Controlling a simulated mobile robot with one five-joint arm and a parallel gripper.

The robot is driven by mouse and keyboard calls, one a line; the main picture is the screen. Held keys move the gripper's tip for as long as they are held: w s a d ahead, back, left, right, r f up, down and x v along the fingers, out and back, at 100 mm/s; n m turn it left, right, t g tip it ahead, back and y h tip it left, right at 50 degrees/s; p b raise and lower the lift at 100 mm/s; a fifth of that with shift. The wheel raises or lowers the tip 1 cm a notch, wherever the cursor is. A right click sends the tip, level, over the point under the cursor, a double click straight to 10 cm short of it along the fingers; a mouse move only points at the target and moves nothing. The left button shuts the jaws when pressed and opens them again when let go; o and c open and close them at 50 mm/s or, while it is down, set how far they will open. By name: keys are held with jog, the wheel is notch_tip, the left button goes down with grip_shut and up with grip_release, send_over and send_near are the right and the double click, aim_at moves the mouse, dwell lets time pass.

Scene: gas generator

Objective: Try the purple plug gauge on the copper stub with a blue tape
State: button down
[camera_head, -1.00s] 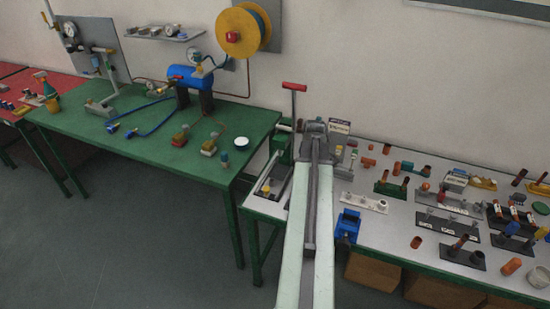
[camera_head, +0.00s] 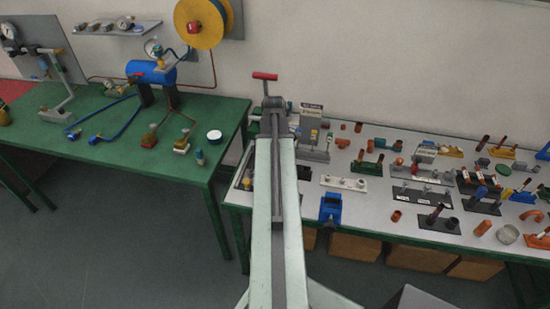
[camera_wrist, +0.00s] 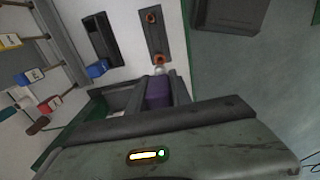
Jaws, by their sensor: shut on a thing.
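My gripper (camera_wrist: 157,97) is shut on the purple plug gauge (camera_wrist: 158,92) in the wrist view. A pale rounded tip (camera_wrist: 160,70) stands out beyond the purple part, toward a dark plate (camera_wrist: 153,35) with two copper stubs. The nearer copper stub (camera_wrist: 161,58) is close to the tip; I cannot tell whether they touch. The farther stub (camera_wrist: 151,17) stands clear. No blue tape can be made out on either. In the head view my arm hides the gripper and the gauge. A black holder (camera_head: 436,222) there carries upright stubs.
The grey bench (camera_head: 375,214) on the right is crowded with fittings, a green holder (camera_head: 368,168) and a blue vise (camera_head: 330,208). The green table (camera_head: 105,155) on the left holds a blue tank (camera_head: 151,71) and hoses. In the wrist view a blue block (camera_wrist: 97,69) lies left of the plate.

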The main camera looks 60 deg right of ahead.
jog(key=shift+f+b, duration=2.55)
jog(key=shift+f, duration=0.1)
jog(key=shift+f+b, duration=0.35)
jog(key=shift+b, duration=0.15)
jog(key=shift+r+p, duration=0.55)
jog(key=shift+p, duration=0.1)
jog(key=shift+f, duration=0.1)
jog(key=shift+f+b, duration=0.55)
jog(key=shift+b, duration=0.15)
jog(key=shift+s+r, duration=0.1)
